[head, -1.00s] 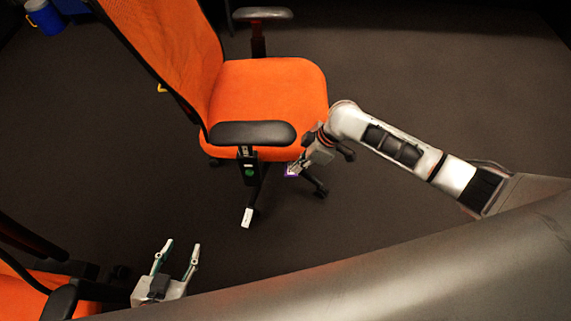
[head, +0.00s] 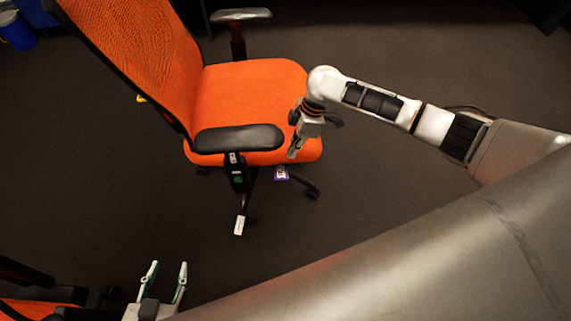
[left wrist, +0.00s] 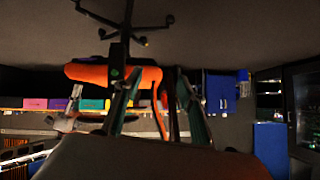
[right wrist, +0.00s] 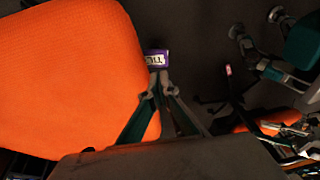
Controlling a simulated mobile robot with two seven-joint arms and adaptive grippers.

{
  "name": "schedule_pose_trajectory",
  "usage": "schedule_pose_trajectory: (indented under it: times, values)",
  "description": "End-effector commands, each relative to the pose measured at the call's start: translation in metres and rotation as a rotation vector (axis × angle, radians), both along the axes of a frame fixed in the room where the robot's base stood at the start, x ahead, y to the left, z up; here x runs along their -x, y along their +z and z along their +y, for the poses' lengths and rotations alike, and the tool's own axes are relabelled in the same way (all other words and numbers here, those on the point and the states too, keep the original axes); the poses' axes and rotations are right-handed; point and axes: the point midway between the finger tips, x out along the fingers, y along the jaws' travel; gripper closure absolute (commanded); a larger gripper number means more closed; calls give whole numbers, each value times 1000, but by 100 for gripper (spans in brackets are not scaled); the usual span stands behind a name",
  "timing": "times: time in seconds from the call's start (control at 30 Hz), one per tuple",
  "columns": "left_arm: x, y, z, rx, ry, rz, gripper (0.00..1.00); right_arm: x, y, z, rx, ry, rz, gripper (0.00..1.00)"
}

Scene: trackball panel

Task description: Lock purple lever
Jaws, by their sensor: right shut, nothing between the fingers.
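The purple lever (head: 281,174) shows as a small purple tag with a white label under the front edge of the orange chair's seat. It also shows in the right wrist view (right wrist: 157,59), just beyond the fingertips. My right gripper (head: 293,154) is over the seat's front right edge, a little above the lever and apart from it in the head view. Its fingertips are together and empty in the right wrist view (right wrist: 159,80). My left gripper (head: 167,268) is open and empty at the lower left, far from the lever.
The orange chair (head: 250,95) has a black armrest (head: 238,139) left of my right gripper. A white-tipped lever (head: 239,226) sticks out below that armrest. Another orange chair (head: 30,310) is at the lower left. Open dark floor (head: 400,200) lies to the right.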

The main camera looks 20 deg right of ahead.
Motion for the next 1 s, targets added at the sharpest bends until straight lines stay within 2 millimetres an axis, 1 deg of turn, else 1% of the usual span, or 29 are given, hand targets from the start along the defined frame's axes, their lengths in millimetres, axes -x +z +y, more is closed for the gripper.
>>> schedule_pose_trajectory:
  times: [0.1, 0.27, 0.4, 0.53, 0.7, 1.0]
  values:
    - [6, -10, -1, 2, 1, 18, 60, 3, -16, 4, -1, 0, 7, 100]
    - [12, -20, -4, 6, -4, 36, 60, 6, -45, 13, -1, -1, 13, 100]
    - [10, -18, -8, 13, -9, 30, 60, 7, -69, 20, -1, 1, 12, 100]
    - [3, -13, -9, 16, -15, 12, 60, 7, -85, 25, 1, 0, 10, 100]
    - [-4, -7, -9, 17, -21, -6, 60, 5, -94, 30, 0, -2, 5, 100]
    - [-4, -5, -10, 19, -22, -9, 60, 3, -93, 30, 0, -1, -1, 100]
